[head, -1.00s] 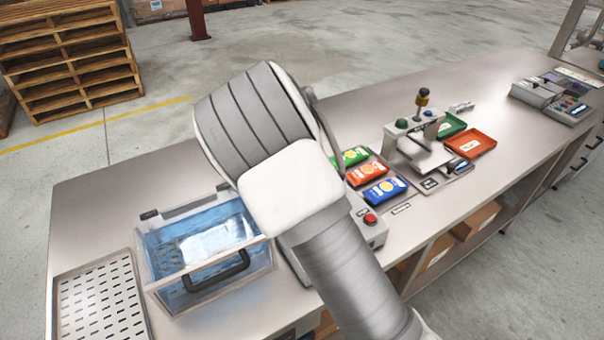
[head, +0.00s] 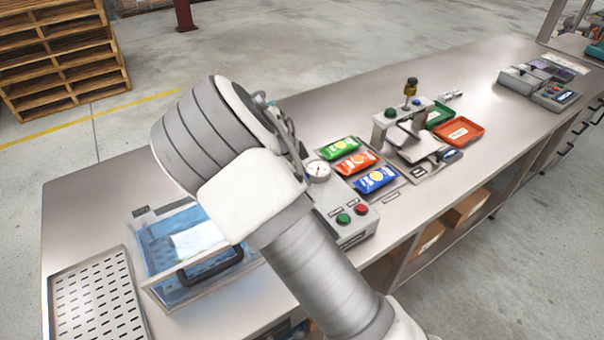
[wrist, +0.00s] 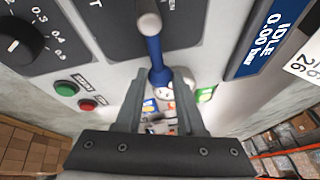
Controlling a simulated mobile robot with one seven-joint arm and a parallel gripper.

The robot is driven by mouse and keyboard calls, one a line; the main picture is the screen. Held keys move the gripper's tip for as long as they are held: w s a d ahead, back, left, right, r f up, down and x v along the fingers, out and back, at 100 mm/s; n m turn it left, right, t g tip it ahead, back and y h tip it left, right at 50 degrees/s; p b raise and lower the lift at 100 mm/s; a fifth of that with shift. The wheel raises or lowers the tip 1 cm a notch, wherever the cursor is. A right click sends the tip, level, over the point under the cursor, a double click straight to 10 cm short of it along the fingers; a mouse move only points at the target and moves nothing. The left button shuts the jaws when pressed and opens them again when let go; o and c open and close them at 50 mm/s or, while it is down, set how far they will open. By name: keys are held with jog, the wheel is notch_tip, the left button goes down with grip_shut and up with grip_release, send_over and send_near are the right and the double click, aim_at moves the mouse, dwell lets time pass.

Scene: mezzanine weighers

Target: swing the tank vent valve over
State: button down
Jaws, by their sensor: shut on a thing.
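The vent valve lever (wrist: 154,52) shows in the wrist view as a blue handle running from a pale rounded pivot on a grey panel (wrist: 205,30). My gripper (wrist: 160,84) is shut on the blue end of the lever, one finger on each side. In the head view the lever and my gripper are hidden behind my arm. The clear tank (head: 165,285) with blue water and a black handle stands at the left of the bench, partly covered by my arm.
A control box (head: 350,237) with green and red buttons and a gauge (head: 318,170) stand right of my arm. Snack packets (head: 376,179), a small press (head: 385,125) and red (head: 458,132) and green trays lie farther right. A perforated tray (head: 97,300) is at left.

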jog(key=c, duration=0.5)
grip_release()
jog(key=v, duration=1.7)
jog(key=shift+s+r, duration=0.1)
jog(key=shift+r, duration=0.1)
